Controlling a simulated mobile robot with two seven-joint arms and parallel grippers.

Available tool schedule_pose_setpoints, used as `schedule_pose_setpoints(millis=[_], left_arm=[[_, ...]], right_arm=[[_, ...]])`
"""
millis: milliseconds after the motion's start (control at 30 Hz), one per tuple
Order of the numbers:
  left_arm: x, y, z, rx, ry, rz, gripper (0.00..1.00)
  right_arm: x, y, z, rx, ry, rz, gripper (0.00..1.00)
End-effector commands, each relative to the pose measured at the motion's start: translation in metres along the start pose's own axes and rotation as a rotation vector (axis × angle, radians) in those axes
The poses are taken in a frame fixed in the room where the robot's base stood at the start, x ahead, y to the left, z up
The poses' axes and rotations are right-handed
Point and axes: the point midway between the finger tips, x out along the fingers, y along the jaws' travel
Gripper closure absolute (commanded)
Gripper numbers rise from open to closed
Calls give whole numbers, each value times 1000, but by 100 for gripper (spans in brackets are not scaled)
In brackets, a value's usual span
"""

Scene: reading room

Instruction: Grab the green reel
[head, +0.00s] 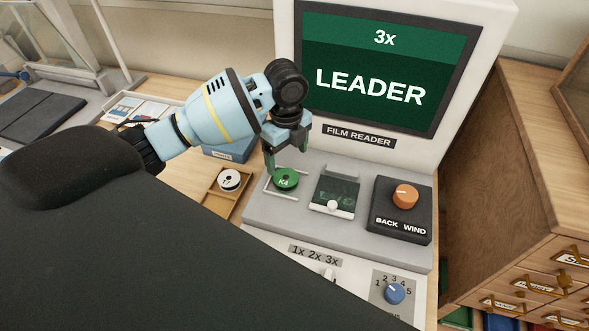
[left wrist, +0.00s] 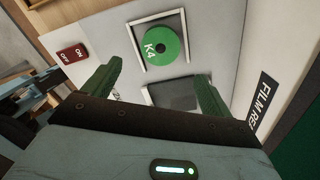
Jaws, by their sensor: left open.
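The green reel (head: 286,178), marked K4, lies flat in a pale square frame on the grey deck of the film reader (head: 256,208). The reel also shows in the left wrist view (left wrist: 170,50), beyond the fingertips and roughly between them sideways. My left gripper (head: 285,158) points down just above and behind the reel, with its green fingers apart and nothing between them. In the left wrist view the open fingers (left wrist: 155,78) stand short of the reel. Whether a finger touches the reel cannot be told. My right gripper is not in view.
Right of the reel are a small glass-topped unit (head: 335,193) and a dark block with an orange BACK/WIND knob (head: 405,195). The reader's screen (head: 385,70) rises behind. A white reel (head: 230,180) sits in a wooden tray to the left.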

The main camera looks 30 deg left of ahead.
Motion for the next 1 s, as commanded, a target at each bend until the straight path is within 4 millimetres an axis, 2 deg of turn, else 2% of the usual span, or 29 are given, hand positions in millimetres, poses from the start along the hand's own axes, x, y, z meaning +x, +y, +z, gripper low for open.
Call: schedule_pose_setpoints(millis=[167, 300, 567, 833, 1000], left_arm=[[5, 0, 0, 0, 1, 1, 15], [19, 0, 0, 0, 2, 3, 15], [29, -1, 1, 0, 0, 0, 15], [65, -3, 7, -1, 1, 2, 15], [77, -3, 7, -1, 0, -1, 15]], right_arm=[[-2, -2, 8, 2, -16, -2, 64], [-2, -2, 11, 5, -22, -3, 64], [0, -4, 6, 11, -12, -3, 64], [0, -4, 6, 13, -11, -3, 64], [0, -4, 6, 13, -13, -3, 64]])
